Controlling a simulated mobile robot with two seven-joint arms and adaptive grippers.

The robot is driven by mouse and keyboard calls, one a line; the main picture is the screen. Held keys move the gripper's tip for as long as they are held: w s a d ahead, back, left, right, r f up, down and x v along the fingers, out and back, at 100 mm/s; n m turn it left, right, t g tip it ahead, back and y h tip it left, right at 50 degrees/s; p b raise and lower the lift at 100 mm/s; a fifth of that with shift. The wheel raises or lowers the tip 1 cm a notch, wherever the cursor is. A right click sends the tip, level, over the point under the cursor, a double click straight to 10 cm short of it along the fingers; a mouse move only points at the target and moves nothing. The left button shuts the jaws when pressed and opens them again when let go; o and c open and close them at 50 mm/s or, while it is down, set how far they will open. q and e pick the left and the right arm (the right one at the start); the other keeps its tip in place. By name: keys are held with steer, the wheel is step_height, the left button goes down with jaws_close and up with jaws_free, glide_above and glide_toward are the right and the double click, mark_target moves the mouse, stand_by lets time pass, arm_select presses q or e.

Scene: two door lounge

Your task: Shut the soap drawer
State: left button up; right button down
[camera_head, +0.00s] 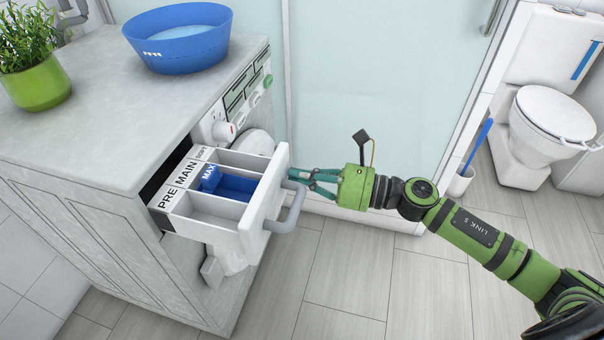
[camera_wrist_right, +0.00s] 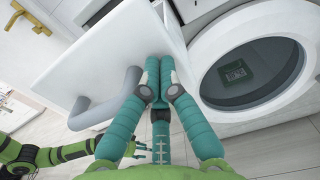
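The soap drawer (camera_head: 254,205) is pulled out of the washing machine, its white compartments and blue MAX insert (camera_head: 238,187) showing. Its grey handle (camera_head: 291,209) is on the front; the drawer front (camera_wrist_right: 108,55) and handle (camera_wrist_right: 101,106) also show in the right wrist view. My right gripper (camera_head: 292,175) points at the drawer front, beside the handle at its far end. Its teal fingers (camera_wrist_right: 157,72) are together with nothing between them; I cannot tell whether they touch the front. My left gripper (camera_wrist_right: 142,150) shows small in the right wrist view with spread fingers, and is outside the head view.
The round washer door (camera_wrist_right: 255,70) lies beside the drawer front in the wrist view. The counter (camera_head: 120,95) holds a blue basin (camera_head: 180,40) and a potted plant (camera_head: 35,83). A glass panel (camera_head: 375,75) stands behind my right gripper. A toilet (camera_head: 545,125) is at right.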

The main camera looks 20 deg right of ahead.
steer(key=p, duration=0.2)
glide_toward(214, 157)
steer(key=x, duration=0.9)
steer(key=shift+w+a, duration=0.1)
steer(key=shift+a, duration=0.1)
steer(key=shift+w+a+b, duration=0.3)
steer(key=shift+a, duration=0.15)
arm_select(q)
steer(key=shift+w+a+f, duration=0.1)
steer(key=shift+w+f, duration=0.05)
steer(key=shift+f, duration=0.25)
steer(key=shift+t, duration=0.3)
arm_select(e)
steer(key=shift+r, duration=0.1)
steer(key=shift+d, duration=0.1)
